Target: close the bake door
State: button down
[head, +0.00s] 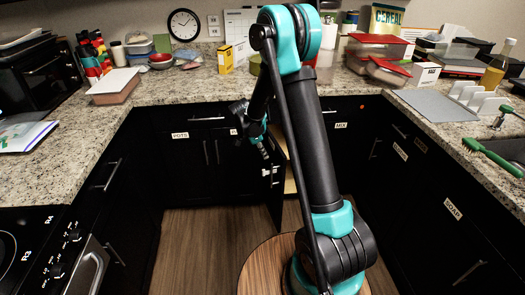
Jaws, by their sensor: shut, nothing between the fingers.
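A black cabinet door (274,195) stands open below the back counter, seen nearly edge-on. A pale wooden interior (290,182) shows to its right. I take it to be the bake door, but I cannot read its label. A metal handle shows on it near the gripper. My gripper (265,153) is shut and empty, pointing down close to the left side of the open door. I cannot tell whether it touches the door. My own arm hides part of the cabinet opening and the right part of the back cabinets.
Black cabinets with a POTS label (180,135) line the back. A granite counter (175,100) runs around three sides, crowded with containers and boxes. A stove (40,250) is at the lower left. The wooden floor (200,230) left of my base is clear.

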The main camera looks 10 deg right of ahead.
jog(key=shift+w+d+f, duration=0.2)
jog(key=shift+d+f, duration=0.65)
jog(key=shift+d, duration=0.15)
jog(key=shift+w+d+f, duration=0.2)
jog(key=shift+d+f, duration=0.6)
jog(key=shift+d, duration=0.25)
jog(key=shift+w+d+f, duration=0.2)
jog(key=shift+d+f, duration=0.65)
jog(key=shift+d, duration=0.15)
